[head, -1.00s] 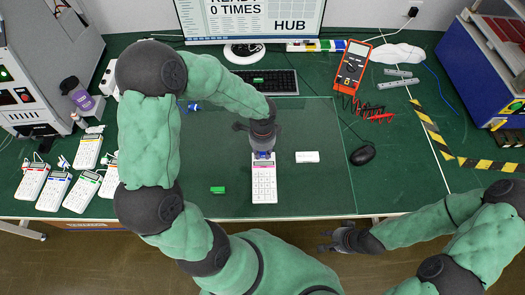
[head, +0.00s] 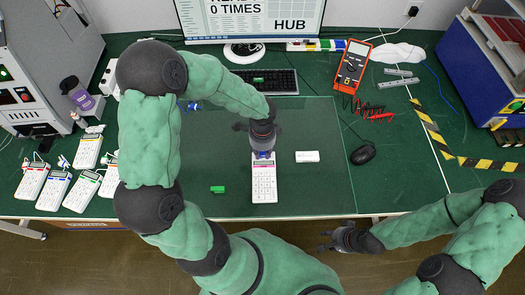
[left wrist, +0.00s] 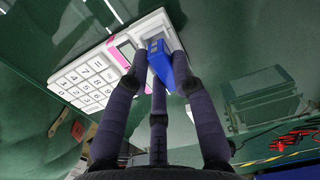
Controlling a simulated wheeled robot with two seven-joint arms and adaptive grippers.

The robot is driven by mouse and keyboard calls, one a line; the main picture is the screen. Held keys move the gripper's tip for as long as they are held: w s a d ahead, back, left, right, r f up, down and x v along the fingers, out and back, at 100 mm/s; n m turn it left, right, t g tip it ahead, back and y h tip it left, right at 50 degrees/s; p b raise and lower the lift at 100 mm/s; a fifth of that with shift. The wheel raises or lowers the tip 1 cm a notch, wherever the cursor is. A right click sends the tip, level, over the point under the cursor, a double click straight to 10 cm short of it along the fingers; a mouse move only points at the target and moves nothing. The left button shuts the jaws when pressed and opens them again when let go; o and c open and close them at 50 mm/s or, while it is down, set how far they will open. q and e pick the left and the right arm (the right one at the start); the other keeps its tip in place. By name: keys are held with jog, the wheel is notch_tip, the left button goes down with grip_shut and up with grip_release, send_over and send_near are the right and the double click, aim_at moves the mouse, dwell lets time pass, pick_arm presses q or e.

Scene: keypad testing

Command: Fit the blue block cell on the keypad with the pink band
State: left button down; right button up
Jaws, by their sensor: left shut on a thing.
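The white keypad with the pink band (head: 264,186) lies on the mat in the middle, its keys toward the front edge. The pink band (left wrist: 117,58) and number keys show in the left wrist view. My left gripper (head: 263,150) points down at the keypad's far end. It is shut on the blue block cell (left wrist: 160,63), which is tilted between the fingers, over or in the recess beside the pink band. I cannot tell if it touches the recess floor. My right gripper (head: 326,241) is open and empty, off the table's front edge.
A white piece (head: 307,156) lies right of the keypad and a green block (head: 217,189) lies to its left. Several other keypads (head: 84,190) stand at the left. A mouse (head: 362,155) and a multimeter (head: 353,66) are at the right. The mat around the keypad is mostly clear.

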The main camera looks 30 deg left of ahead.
pick_arm(q)
jog(key=shift+f, duration=0.35)
dwell(0.3)
jog(key=c, duration=1)
grip_release()
jog(key=shift+r+p, duration=0.3)
jog(key=shift+r, duration=0.25)
jog(key=shift+r+p, duration=2.6)
jog(key=shift+r, duration=0.4)
